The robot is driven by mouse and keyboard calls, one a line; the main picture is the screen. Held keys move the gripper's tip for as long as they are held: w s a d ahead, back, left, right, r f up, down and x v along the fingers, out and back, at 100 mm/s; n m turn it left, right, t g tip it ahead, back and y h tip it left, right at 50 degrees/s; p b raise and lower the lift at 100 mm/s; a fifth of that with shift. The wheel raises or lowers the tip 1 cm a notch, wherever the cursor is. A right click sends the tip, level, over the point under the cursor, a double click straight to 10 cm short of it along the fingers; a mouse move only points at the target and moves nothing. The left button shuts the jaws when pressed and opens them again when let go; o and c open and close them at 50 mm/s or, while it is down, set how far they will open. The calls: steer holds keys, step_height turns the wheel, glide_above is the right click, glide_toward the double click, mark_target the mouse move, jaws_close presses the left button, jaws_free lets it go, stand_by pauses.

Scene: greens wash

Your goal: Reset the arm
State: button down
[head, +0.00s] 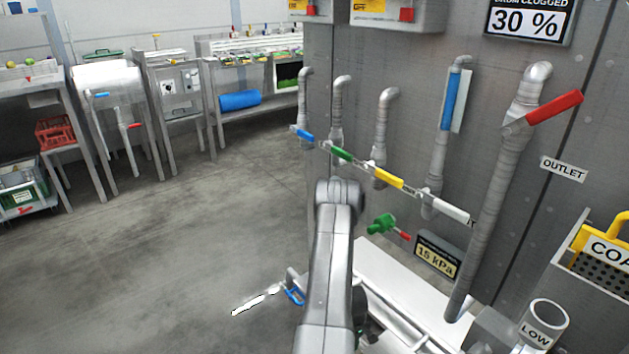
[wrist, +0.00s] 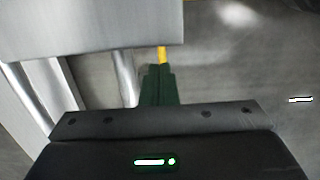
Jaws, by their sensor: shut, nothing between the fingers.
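My gripper (wrist: 159,72) shows in the wrist view as dark green fingers close together, pointing away from the camera. It is shut and empty. A thin yellow piece (wrist: 162,54) shows just beyond the fingertips; I cannot tell what it is or whether they touch. In the head view my grey arm (head: 335,250) rises from the bottom centre in front of the piped wall, and I cannot make out the fingers there.
Pipes on the grey wall carry blue, green, yellow and white handles (head: 452,205). A red handle (head: 555,108) sits on the outlet pipe. A white bench (head: 385,275) lies low behind my arm. The floor (head: 150,260) at left is mostly clear.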

step_height(320, 180, down, 8)
steer(key=shift+r+b, duration=0.15)
steer(key=shift+b, duration=1.05)
steer(key=shift+s, duration=0.15)
